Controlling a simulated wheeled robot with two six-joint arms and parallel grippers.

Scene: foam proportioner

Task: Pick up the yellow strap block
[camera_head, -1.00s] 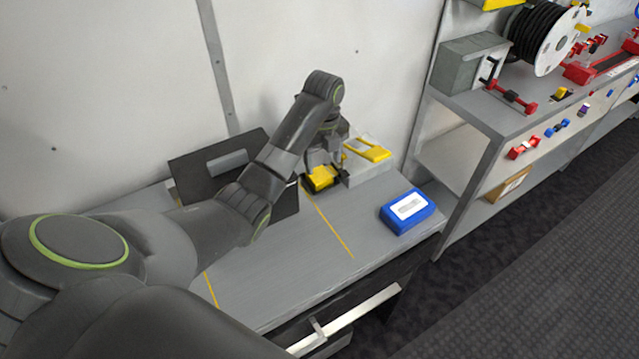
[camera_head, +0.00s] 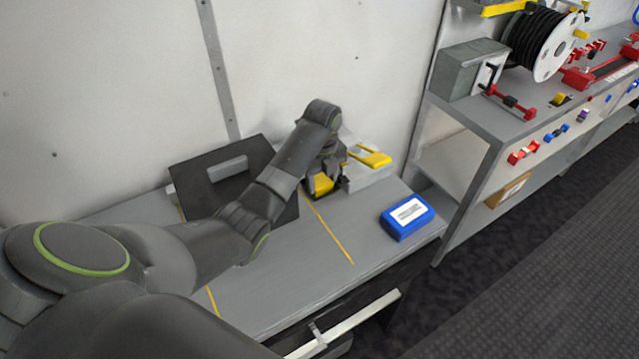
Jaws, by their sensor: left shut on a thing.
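The yellow strap block (camera_head: 322,184) is a small yellow and black block at the back of the grey table, partly hidden by my left gripper. My left gripper (camera_head: 321,178) points down over it from above and is shut on it. Whether the block still touches the table cannot be told. My right gripper is not in view.
Just right of the block stands a pale grey box with a yellow handle (camera_head: 374,159). A blue box with a white label (camera_head: 408,217) lies near the table's right end. The table's front middle (camera_head: 290,270) is clear.

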